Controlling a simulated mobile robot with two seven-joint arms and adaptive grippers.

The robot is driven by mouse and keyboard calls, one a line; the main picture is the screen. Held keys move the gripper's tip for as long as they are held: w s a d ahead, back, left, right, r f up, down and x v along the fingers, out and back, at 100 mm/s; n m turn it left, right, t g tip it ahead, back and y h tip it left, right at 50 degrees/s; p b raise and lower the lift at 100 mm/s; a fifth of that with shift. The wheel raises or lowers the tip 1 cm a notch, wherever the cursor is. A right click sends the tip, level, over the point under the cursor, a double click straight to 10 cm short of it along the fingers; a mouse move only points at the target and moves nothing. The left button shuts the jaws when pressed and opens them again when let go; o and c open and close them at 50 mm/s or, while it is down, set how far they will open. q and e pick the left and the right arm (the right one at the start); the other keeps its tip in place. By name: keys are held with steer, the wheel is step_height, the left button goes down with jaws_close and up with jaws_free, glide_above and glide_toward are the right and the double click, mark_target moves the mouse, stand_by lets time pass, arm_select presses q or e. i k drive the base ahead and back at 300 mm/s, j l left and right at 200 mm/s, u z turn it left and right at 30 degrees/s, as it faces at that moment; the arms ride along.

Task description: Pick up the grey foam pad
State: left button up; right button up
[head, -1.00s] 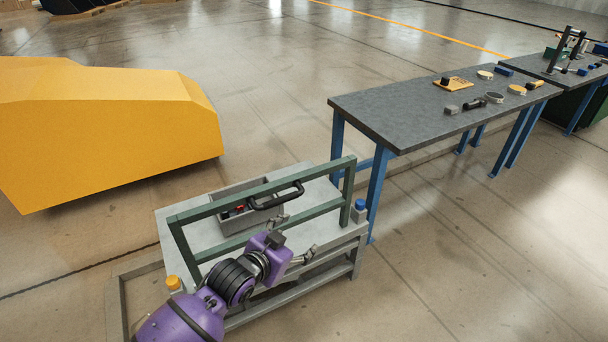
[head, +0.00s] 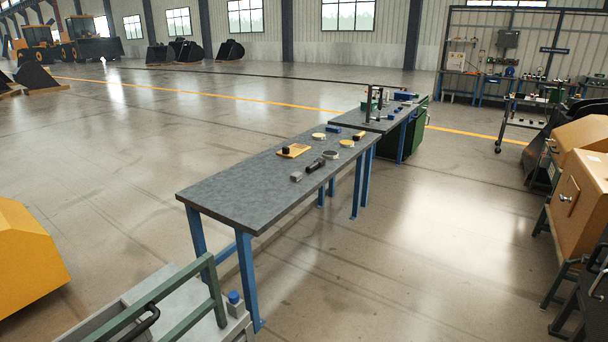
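A small grey block (head: 297,177), which looks like the grey foam pad, lies on the dark grey top of the near workbench (head: 240,200). It is small in the head view, so its material cannot be told. A black tool-like item (head: 316,165) lies just beyond it. Neither of my grippers shows in the head view now.
A tan board (head: 293,151) with a black piece, and several round and small items, share the bench. A grey cart (head: 190,311) with a green rail stands at its near end. A yellow body (head: 28,262) is at left. Open floor lies right of the bench.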

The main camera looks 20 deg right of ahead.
mark_target(295, 176)
steer(key=i+l+z, duration=0.2)
steer(key=i+l, duration=0.65)
steer(key=i, duration=0.1)
